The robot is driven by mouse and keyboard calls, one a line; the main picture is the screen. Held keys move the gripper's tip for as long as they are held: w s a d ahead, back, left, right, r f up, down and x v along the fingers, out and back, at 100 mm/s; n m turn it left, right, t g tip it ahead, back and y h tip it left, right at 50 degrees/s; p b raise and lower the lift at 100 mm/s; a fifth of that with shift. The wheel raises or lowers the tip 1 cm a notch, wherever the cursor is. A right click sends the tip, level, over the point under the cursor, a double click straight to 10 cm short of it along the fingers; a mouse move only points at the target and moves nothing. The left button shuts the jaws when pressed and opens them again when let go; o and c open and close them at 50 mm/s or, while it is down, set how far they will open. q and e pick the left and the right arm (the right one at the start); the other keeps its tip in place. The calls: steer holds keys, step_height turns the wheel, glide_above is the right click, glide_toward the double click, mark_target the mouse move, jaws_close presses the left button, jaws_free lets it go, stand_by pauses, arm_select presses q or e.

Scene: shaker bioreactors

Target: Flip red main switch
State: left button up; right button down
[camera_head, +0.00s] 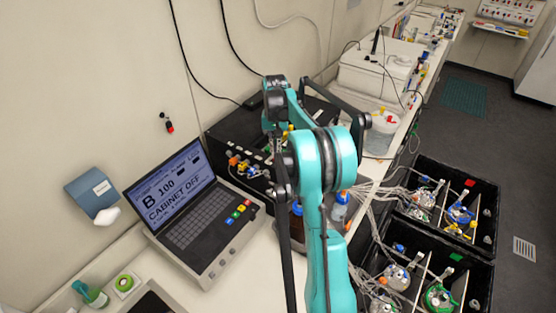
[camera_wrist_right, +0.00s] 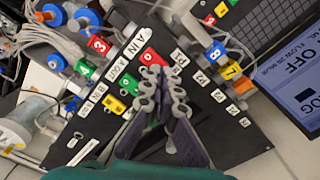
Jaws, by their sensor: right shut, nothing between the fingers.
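My right gripper (camera_wrist_right: 163,78) is shut and empty, with its fingertips over a black instrument panel (camera_wrist_right: 205,115) in the right wrist view. A red block (camera_wrist_right: 151,57) lies just beyond the fingertips; I cannot tell if it is the red main switch or only a label. In the head view the black instrument box (camera_head: 232,133) stands against the wall, and my teal right arm covers much of it. A small red and black part (camera_head: 169,127) is on the wall above the laptop. My left gripper is not in view.
A laptop-like console (camera_head: 205,225) reads "CABINET OFF". Coloured connectors and numbered tags line the panel in the right wrist view. Black crates (camera_head: 480,275) with tubed vessels stand at the right. Bottles, a white box (camera_head: 375,75) and loose tubing crowd the bench.

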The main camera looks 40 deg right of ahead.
mark_target(276, 158)
steer(key=shift+f+b, duration=0.75)
steer(key=shift+f, duration=0.3)
stand_by(0.4)
steer(key=shift+r, duration=0.1)
steer(key=shift+r+p, duration=0.6)
steer(key=shift+r, duration=0.2)
steer(key=shift+r+p, duration=1.55)
steer(key=shift+r, duration=1.15)
steer(key=shift+f, duration=0.1)
